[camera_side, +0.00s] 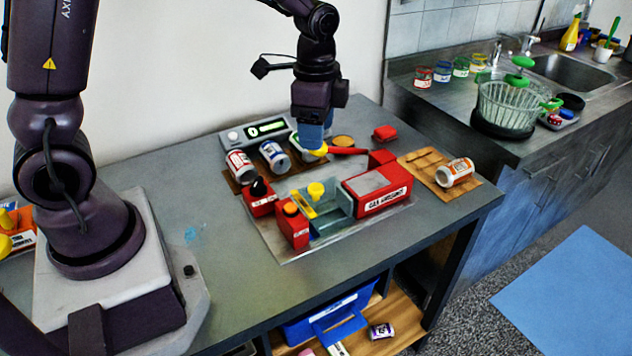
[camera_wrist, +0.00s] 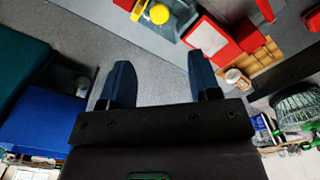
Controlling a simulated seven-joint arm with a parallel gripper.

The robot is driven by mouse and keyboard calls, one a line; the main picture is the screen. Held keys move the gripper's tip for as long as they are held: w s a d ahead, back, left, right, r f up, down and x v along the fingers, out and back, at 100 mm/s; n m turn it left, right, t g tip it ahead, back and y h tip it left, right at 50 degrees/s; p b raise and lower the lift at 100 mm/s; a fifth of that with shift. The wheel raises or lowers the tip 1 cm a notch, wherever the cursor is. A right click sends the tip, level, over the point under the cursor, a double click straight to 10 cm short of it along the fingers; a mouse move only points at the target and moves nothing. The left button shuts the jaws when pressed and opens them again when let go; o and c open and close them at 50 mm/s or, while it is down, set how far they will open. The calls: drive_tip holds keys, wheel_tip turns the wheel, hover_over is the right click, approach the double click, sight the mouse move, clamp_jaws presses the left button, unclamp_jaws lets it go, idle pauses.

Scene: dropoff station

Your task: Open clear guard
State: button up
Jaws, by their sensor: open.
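A station with a grey base plate (camera_side: 285,243) sits on the table. A clear, bluish guard (camera_side: 334,215) stands in its middle, between a red block at its left and the red box labelled gas on its right. A yellow knob (camera_side: 316,190) stands at the guard, beside a yellow strip; the knob also shows at the top of the wrist view (camera_wrist: 158,13). I cannot tell the guard's exact lid position. My gripper (camera_side: 313,146) has blue fingers and is above the far side of the station, apart from the guard. In the wrist view the gripper (camera_wrist: 158,65) is open and empty.
Two cans (camera_side: 257,160) lie on a brown board behind the station, before a display unit (camera_side: 255,132). A red handle (camera_side: 347,151) is close to my fingers. Another can (camera_side: 455,172) lies on a wooden board at right. The table's front left is clear.

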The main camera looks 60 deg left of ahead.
sight(316, 186)
wheel_tip(316, 186, down, 12)
drive_tip(key=shift+f, duration=0.1)
idle(0.4)
